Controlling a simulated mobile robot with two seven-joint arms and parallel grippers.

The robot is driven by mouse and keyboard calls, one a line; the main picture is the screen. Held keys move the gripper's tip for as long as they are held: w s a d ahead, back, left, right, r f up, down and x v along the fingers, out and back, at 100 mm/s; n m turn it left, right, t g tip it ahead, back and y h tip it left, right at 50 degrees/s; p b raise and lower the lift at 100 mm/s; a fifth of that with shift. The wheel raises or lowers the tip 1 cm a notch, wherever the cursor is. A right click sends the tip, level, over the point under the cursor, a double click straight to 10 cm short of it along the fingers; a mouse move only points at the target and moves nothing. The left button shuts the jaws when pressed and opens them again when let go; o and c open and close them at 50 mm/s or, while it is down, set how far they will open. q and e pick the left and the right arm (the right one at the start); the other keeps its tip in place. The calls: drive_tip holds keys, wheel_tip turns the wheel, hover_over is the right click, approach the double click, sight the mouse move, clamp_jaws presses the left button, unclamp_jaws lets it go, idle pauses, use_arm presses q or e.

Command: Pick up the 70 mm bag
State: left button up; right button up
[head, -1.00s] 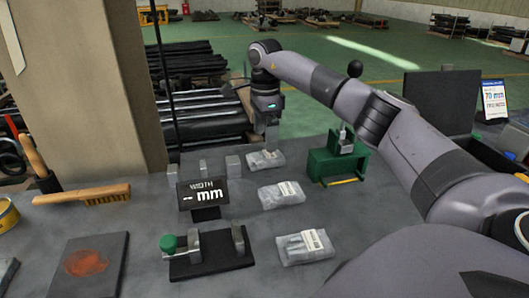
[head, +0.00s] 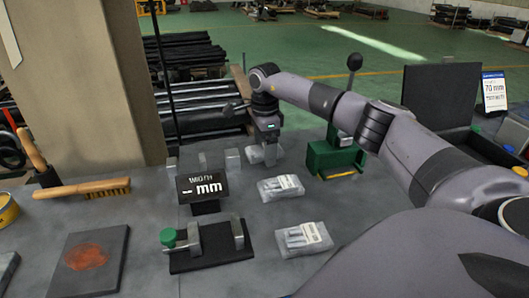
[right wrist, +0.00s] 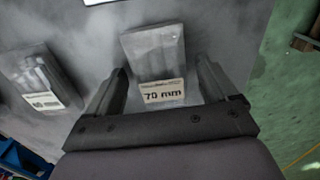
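The 70 mm bag (right wrist: 155,60) is a clear flat bag with a white label reading "70 mm", lying on the grey table. In the head view it is the farthest of three bags (head: 256,156), partly hidden by my right gripper (head: 269,146). In the right wrist view my right gripper (right wrist: 160,82) is open, with one finger on each side of the bag's labelled end. I cannot tell whether the fingers touch the table. My left gripper is not in view.
Two other labelled bags, a middle one (head: 281,187) and a near one (head: 303,239), lie closer. A green fixture (head: 322,160) stands right of the 70 mm bag. Grey blocks (head: 233,161) and a "- mm" display (head: 203,188) stand left. A sign (head: 494,92) reads "70 mm".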

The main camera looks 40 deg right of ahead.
drive_tip(key=c, duration=1.1)
drive_tip(key=shift+r, duration=0.1)
